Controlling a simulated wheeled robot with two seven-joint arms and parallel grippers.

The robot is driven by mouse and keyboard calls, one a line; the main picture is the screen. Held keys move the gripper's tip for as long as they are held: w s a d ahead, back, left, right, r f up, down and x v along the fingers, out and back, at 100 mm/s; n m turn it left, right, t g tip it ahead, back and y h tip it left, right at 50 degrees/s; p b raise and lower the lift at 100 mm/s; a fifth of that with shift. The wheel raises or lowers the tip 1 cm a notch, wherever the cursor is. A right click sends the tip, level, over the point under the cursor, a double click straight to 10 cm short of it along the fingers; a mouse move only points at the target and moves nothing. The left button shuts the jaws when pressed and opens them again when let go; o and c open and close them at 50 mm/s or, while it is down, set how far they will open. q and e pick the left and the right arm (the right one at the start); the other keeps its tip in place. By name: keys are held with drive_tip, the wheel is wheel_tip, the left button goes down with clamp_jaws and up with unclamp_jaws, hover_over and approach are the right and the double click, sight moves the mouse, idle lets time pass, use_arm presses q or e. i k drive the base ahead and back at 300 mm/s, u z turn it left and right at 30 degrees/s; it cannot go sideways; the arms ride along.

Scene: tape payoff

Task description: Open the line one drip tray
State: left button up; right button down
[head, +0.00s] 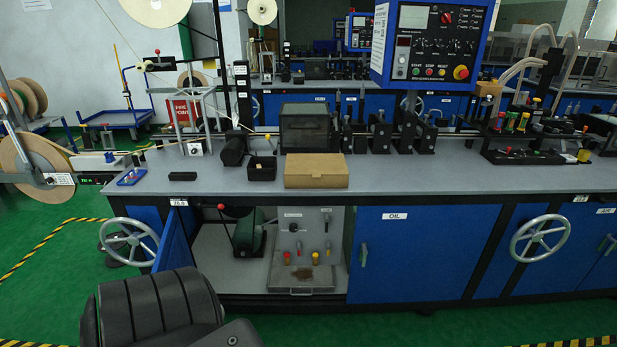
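A shallow grey drip tray (290,279) sits low in the open cabinet bay under the near bench. A small handle (301,292) shows on its front edge, and a brown stain lies near its back. The tray is below a pale panel (308,225) with red and yellow fittings. I cannot tell how far the tray is pulled out. Neither of my grippers shows. A dark ribbed part, probably of my own arm, fills the lower left.
A blue cabinet door (174,243) stands open left of the bay. The blue door marked OIL (421,254) is shut. Handwheels (130,243) (541,238) stick out from the bench front. A cardboard box (316,171) lies on the bench. Green floor is clear in front.

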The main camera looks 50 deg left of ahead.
sight(311, 279)
drive_tip(key=u, duration=0.45)
drive_tip(key=i, duration=0.95)
drive_tip(key=u, duration=1.05)
drive_tip(key=i, duration=0.6)
drive_tip(key=u, duration=0.4)
